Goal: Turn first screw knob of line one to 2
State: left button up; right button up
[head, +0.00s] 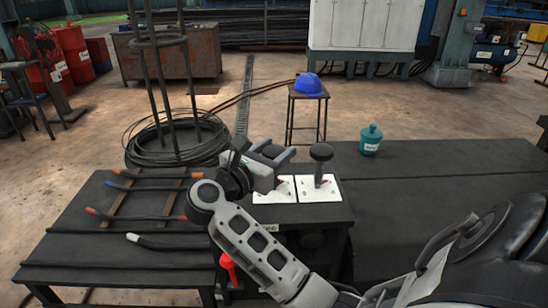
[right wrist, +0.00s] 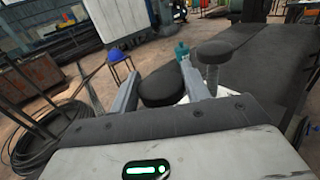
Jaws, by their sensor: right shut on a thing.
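Two black screw knobs stand over white dial plates on a dark box. The left knob (head: 273,149) is between the fingers of my right gripper (head: 274,152), which is shut on it. In the right wrist view this round black knob (right wrist: 160,88) sits between the two grey fingers (right wrist: 157,84). Its dial plate (head: 262,196) is partly hidden by the gripper, and I cannot read its setting. The right knob (head: 320,152) stands free on its stem over its own plate (head: 318,190), with a red pointer at its base. It also shows in the right wrist view (right wrist: 215,52). My left gripper is not in view.
A teal jar (head: 371,139) stands on the dark bench (head: 440,175) right of the knobs. A blue hard hat (head: 308,84) rests on a stool behind. Several rods with coloured ends lie on the left table (head: 75,248). A cable coil (head: 150,150) lies behind.

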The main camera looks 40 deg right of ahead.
jog(key=t, duration=0.1)
jog(key=n+t+b, duration=0.1)
jog(key=shift+s+f+n+t+y, duration=0.1)
jog(key=shift+f+n+t+y, duration=0.2)
jog(key=shift+t, duration=0.1)
jog(key=shift+r+n+t+y, duration=0.2)
jog(key=shift+n+t+y, duration=0.1)
jog(key=shift+n+t, duration=0.25)
jog(key=n+t, duration=0.1)
jog(key=t+y+p, duration=0.1)
jog(key=n+t+y, duration=0.1)
jog(key=shift+r+n+t, duration=0.25)
jog(key=shift+n+t, duration=0.1)
jog(key=shift+n+t+y+p, duration=0.9)
jog(key=shift+t, duration=0.1)
jog(key=n+t+y+p, duration=0.1)
jog(key=n+t+y, duration=0.1)
jog(key=shift+f+y, duration=0.1)
jog(key=shift+y, duration=0.3)
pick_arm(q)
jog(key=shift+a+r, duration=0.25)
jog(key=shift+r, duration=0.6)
pick_arm(e)
jog(key=shift+n+t+y, duration=0.6)
jog(key=shift+n+y, duration=0.2)
jog(key=shift+y, duration=0.2)
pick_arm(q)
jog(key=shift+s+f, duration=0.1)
pick_arm(e)
jog(key=shift+f, duration=0.1)
